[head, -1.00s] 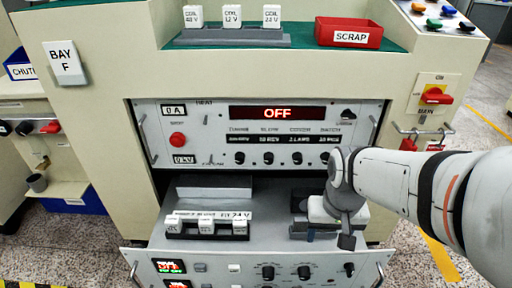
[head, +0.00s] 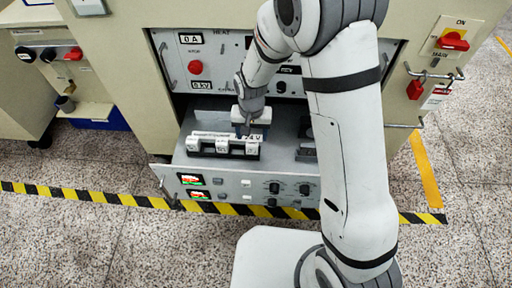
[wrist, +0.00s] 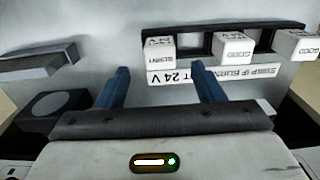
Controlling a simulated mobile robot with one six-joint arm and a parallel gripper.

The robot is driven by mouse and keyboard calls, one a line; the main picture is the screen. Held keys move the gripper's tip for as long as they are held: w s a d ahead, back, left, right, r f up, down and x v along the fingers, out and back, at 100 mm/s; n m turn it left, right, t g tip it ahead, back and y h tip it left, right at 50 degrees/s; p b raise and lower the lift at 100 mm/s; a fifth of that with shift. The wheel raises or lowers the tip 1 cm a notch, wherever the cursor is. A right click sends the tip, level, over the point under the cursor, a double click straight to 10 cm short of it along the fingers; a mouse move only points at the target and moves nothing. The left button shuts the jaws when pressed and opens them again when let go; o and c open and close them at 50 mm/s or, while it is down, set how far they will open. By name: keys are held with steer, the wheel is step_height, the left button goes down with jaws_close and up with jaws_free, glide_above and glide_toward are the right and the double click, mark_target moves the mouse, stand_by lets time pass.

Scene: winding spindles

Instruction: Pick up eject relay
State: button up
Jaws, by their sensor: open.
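Three white relay blocks stand in a dark rack (head: 223,156) in the open drawer: a left one (head: 193,143), a middle one (head: 222,147) and a right one (head: 252,149). The wrist view shows them upside down, at left (wrist: 160,49), middle (wrist: 235,46) and right (wrist: 297,44). Their small lettering is too unclear to say which is the eject relay. My gripper (head: 243,132) is above the drawer by the rack's right end. In the wrist view its blue fingers (wrist: 162,76) are apart and empty, roughly in line with the leftmost block there.
A label strip (wrist: 213,75) ending in "24 V" lies beside the rack. A dark fixture (head: 306,150) sits in the drawer's right side. The drawer front (head: 235,187) carries knobs and red displays. The panel (head: 197,58) stands behind the drawer. Striped floor tape (head: 90,195) runs in front.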

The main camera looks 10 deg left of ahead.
mark_target(252, 143)
step_height(252, 143, down, 6)
steer(key=b, duration=0.2)
steer(key=shift+b, duration=0.3)
steer(key=shift+c, duration=0.5)
steer(key=c, duration=1)
steer(key=shift+r, duration=0.1)
